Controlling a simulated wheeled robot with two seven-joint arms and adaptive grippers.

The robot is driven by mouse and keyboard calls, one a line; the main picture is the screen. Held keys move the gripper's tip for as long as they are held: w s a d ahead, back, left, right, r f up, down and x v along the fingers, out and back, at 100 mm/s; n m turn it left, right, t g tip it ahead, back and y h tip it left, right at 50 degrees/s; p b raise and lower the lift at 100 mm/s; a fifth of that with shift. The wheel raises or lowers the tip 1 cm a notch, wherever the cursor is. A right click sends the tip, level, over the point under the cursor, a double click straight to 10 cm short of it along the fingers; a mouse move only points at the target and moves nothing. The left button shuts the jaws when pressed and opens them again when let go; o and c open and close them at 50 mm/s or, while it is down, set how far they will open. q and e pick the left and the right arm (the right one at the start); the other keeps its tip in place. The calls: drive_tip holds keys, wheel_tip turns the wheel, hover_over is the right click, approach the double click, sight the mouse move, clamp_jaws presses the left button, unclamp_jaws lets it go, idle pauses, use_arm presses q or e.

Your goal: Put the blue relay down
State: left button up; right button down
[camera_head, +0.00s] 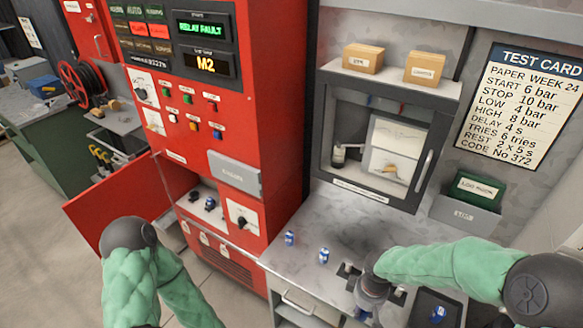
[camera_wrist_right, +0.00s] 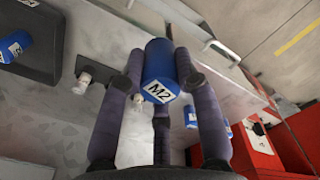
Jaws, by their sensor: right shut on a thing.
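My right gripper (camera_head: 367,300) is over the front of the grey bench (camera_head: 300,222). In the right wrist view its fingers (camera_wrist_right: 160,85) are shut on a blue relay with a white label reading M2 (camera_wrist_right: 160,88). In the head view the held relay is mostly hidden by the gripper. Two other blue relays, one at the left (camera_head: 290,239) and one nearer (camera_head: 323,256), stand on the bench left of the gripper. Another blue relay (camera_head: 437,314) is in a black tray at the right. My left gripper is out of view; only its arm shows.
A dark plate with a pale fitting (camera_head: 347,268) lies on the bench beside my right gripper. The red pump cabinet (camera_head: 280,150) stands at the left, its lower door (camera_head: 110,205) open. A dark-framed cabinet (camera_head: 385,140) stands at the bench's back. Bare bench lies around the two loose relays.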

drive_tip(key=w+f+m+b, duration=0.1)
drive_tip(key=w+m, duration=0.1)
drive_tip(key=w+a+f+m+b, duration=0.1)
drive_tip(key=w+f+m+b, duration=0.1)
drive_tip(key=w, duration=0.1)
drive_tip(key=w+a+f+m+b, duration=0.1)
drive_tip(key=w+f+m+b, duration=0.1)
drive_tip(key=shift+w+f, duration=0.15)
drive_tip(key=shift+w, duration=0.2)
